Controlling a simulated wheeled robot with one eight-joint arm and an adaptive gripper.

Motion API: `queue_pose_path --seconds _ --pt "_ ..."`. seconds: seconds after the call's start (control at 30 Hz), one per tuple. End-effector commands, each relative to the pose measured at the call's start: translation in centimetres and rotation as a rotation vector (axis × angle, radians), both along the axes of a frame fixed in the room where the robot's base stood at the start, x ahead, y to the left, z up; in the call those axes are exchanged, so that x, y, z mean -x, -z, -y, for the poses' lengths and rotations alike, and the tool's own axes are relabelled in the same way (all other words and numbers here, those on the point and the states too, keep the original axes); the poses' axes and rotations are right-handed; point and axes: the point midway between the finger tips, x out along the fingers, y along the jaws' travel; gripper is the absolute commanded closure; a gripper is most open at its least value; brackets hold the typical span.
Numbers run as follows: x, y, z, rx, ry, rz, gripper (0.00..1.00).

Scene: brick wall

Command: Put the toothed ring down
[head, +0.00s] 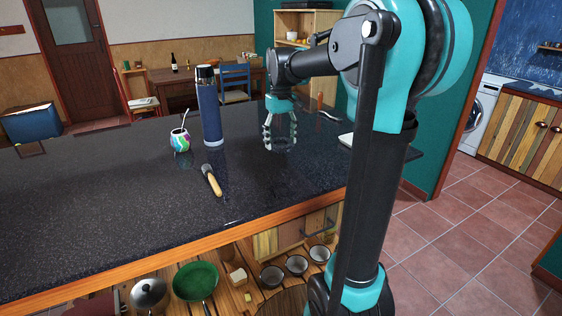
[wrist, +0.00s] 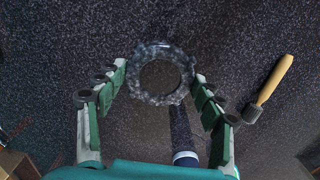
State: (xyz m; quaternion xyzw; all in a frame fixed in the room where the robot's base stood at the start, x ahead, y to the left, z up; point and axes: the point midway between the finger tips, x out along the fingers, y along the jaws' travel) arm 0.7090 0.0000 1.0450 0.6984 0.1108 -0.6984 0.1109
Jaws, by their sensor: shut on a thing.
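The toothed ring (wrist: 135,76) is grey and speckled, with a round hole, and lies between my fingertips in the wrist view. My gripper (wrist: 161,78) is shut on it, with one finger at each side. In the head view my gripper (head: 280,140) points down over the dark speckled counter (head: 95,190), right of the blue bottle. The ring shows there only faintly at the fingertips. I cannot tell whether it touches the counter.
A blue bottle (head: 211,115) and a colourful mate cup (head: 180,141) stand left of my gripper. A wooden-handled brush-like tool (head: 211,180) lies nearer the front; it also shows in the wrist view (wrist: 268,88). The counter's left part is largely clear.

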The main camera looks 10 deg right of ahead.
Motion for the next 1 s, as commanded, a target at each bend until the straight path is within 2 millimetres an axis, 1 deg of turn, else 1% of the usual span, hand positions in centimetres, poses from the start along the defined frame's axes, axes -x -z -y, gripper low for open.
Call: queue_pose_path --seconds 0.03,0.13,0.2,0.37,0.5,0.6,0.7,0.97,1.0 --pt "0.0 1.2 0.0 0.0 0.0 0.0 0.67" --pt "0.0 2.9 0.0 0.0 0.0 0.0 0.67" --pt "-0.1 3.7 0.0 0.0 0.0 0.0 0.67" --pt "0.0 4.7 0.0 0.0 0.0 0.0 0.67" --pt "-0.1 6.7 0.0 0.0 0.0 0.0 0.67" --pt "0.0 7.7 0.0 0.0 0.0 0.0 0.67" --pt "0.0 8.1 0.0 0.0 0.0 0.0 0.67" --pt "0.0 8.2 0.0 0.0 0.0 0.0 0.67" --pt "0.0 8.2 0.0 0.0 0.0 0.0 0.31"
